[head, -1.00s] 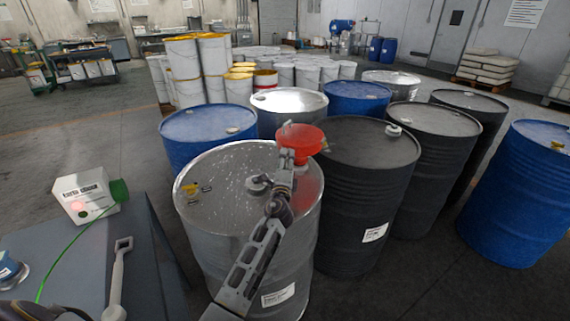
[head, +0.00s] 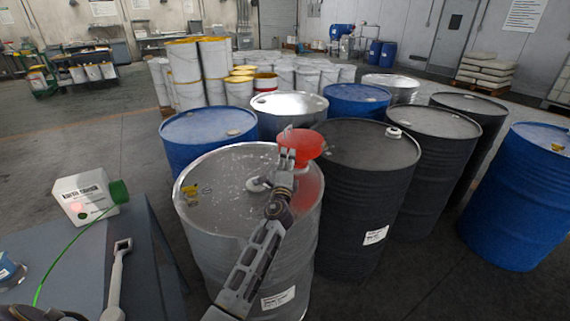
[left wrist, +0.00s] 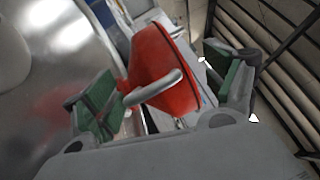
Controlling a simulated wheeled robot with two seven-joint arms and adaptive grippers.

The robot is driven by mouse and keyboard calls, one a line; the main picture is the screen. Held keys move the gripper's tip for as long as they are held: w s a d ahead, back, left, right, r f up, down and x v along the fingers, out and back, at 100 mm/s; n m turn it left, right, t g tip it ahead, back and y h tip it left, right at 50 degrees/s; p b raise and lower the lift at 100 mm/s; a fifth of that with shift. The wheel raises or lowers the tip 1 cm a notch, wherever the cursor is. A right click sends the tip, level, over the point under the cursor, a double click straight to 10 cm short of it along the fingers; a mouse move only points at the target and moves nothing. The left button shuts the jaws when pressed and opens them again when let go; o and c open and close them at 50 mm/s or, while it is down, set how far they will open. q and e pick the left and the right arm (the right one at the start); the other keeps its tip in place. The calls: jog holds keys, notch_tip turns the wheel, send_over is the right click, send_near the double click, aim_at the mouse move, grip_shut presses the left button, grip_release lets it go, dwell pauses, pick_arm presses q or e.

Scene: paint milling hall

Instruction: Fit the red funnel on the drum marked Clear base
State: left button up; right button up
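The red funnel (head: 303,144) is above the right side of the nearest silver drum (head: 250,255), its wide mouth upward. My left gripper (head: 284,178) is at it, and its fingers hide the lower part. The drum top shows a grey bung fitting (head: 258,184) and a yellow fitting (head: 190,190). The white label (head: 278,298) on this drum is too small to read surely. My right gripper is not in view.
Black drums (head: 365,200) stand close on the right, blue ones (head: 207,133) behind and at far right. A grey table (head: 75,260) at lower left bears a white box (head: 83,195) with a green cable and a grey wrench-like tool (head: 118,280).

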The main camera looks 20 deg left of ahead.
pick_arm(q)
jog(key=shift+s+f, duration=0.15)
jog(key=shift+f, duration=0.55)
jog(key=shift+s+f, duration=0.1)
jog(key=shift+f, duration=0.6)
jog(key=shift+s, duration=0.15)
jog(key=shift+r+v, duration=0.2)
jog(key=shift+v, duration=0.8)
jog(key=shift+r+v, duration=0.15)
jog(key=shift+v, duration=0.9)
jog(key=shift+s+d+r, duration=0.15)
jog(key=shift+s, duration=0.45)
jog(key=shift+s+d+r, duration=0.15)
jog(key=shift+s, duration=0.45)
jog(key=shift+s+d+r, duration=0.1)
jog(key=shift+s+r, duration=0.15)
jog(key=shift+s, duration=0.05)
jog(key=shift+v, duration=0.9)
jog(key=shift+s+f+b, duration=0.2)
jog(key=shift+s+b, duration=0.25)
jog(key=shift+s, duration=0.4)
jog(key=shift+s+f+b, duration=0.2)
jog(key=shift+s+b, duration=0.2)
jog(key=shift+s, duration=0.45)
